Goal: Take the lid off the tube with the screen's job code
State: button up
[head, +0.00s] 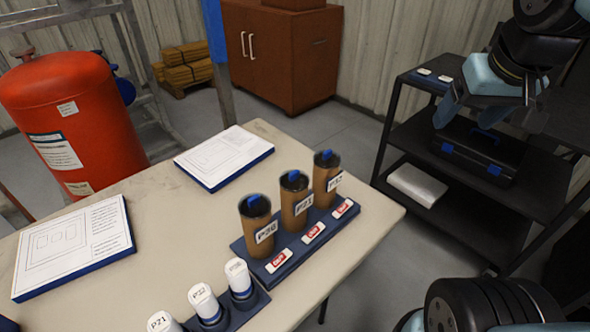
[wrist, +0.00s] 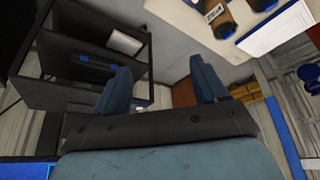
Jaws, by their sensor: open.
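Three brown tubes stand upright in a dark blue rack (head: 275,278) on the table: the left tube (head: 257,228) reads like "P36", the middle tube (head: 294,207) like "P71", and the right tube's label (head: 334,182) is hard to read. Each has a black lid with a blue tab: left lid (head: 255,205), middle lid (head: 294,180), right lid (head: 327,158). My gripper (head: 487,112) is open and empty, well right of the tubes and above them. The wrist view shows its two blue fingers apart (wrist: 161,70), with part of the tubes at the top edge. No screen is visible.
White labelled rolls (head: 204,302) stand in a holder at the table's front. Two printed boards (head: 225,155) (head: 75,247) lie on the table (head: 165,215). A black shelf cart (head: 425,150) with a toolbox (head: 480,155) stands right, a red tank (head: 75,120) left.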

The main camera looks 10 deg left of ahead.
jog(key=o, duration=0.4)
jog(key=w+a+n, duration=0.1)
jog(key=a, duration=0.1)
jog(key=w+a+g, duration=0.1)
jog(key=w+a, duration=0.1)
jog(key=w+a+n, duration=0.1)
jog(key=w+a, duration=0.1)
jog(key=shift+a+f+n, duration=0.3)
jog(key=shift+f, duration=0.1)
jog(key=shift+o, duration=0.4)
jog(key=w+a+f+n+g, duration=0.2)
jog(key=w+a, duration=0.1)
jog(key=a, duration=0.4)
jog(key=shift+a+n, duration=0.3)
jog(key=shift+a, duration=0.1)
jog(key=n+g, duration=0.2)
jog(key=n, duration=0.2)
send_over(294, 172)
notch_tip(294, 172, down, 6)
notch_tip(294, 172, down, 8)
jog(key=shift+s+d+f, duration=0.1)
jog(key=shift+s+f, duration=0.05)
jog(key=shift+f, duration=0.1)
jog(key=shift+w+f, duration=0.2)
jog(key=shift+f, duration=2.45)
